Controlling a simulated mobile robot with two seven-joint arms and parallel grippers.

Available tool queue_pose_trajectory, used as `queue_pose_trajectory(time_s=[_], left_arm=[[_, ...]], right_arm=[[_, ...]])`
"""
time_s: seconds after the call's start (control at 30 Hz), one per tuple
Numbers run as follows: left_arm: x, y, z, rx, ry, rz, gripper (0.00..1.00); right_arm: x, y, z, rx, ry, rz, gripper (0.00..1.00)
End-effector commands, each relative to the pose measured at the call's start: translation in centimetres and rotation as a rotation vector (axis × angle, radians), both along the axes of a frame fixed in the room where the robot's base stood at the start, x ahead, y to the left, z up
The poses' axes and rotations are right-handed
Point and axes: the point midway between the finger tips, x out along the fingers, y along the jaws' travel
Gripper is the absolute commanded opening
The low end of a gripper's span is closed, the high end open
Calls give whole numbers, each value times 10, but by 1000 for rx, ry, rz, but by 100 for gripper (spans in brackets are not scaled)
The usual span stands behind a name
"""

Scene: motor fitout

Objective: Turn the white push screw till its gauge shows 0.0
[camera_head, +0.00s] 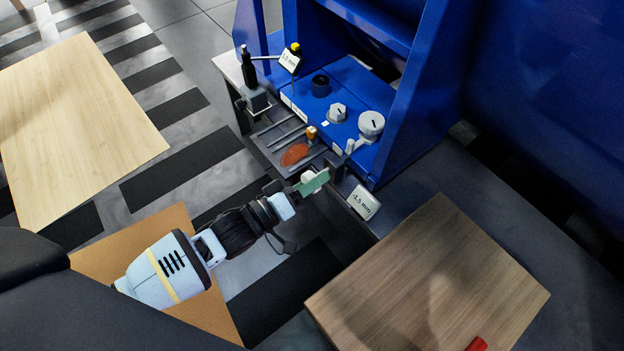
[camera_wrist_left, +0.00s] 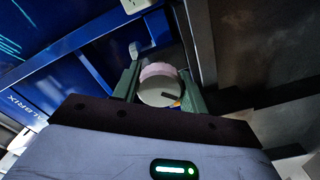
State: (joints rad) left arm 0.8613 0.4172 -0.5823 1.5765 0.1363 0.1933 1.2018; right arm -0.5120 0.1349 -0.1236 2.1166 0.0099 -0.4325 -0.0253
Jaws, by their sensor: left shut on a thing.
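The white push screw (camera_head: 308,176) sits at the front edge of the blue machine's bench. My left gripper (camera_head: 314,184) reaches it from the lower left, with its green fingers shut on the screw's round head. In the left wrist view, the pale round head of the screw (camera_wrist_left: 158,92) sits between the two fingers of my left gripper (camera_wrist_left: 160,84); a short dark mark shows on its face. A white gauge plate (camera_head: 363,203) just right of the screw appears to read -1.5 mm. My right gripper is not in view.
A second gauge plate (camera_head: 290,60) with a yellow-topped part stands at the back, near a black upright screw (camera_head: 248,68). Grey knobs (camera_head: 371,124) and a dark round socket (camera_head: 320,85) are on the blue bench. A wooden table top (camera_head: 430,285) lies at the lower right.

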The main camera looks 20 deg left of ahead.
Motion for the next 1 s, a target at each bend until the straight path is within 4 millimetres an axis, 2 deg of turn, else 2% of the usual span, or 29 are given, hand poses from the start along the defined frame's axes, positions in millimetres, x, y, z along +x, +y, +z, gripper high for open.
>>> queue_pose_trajectory(time_s=[0.37,1.0], left_arm=[[0,0,2,163,-110,0,20],[0,1,1,667,-442,0,20]], right_arm=[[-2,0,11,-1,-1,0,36],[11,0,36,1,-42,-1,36]])
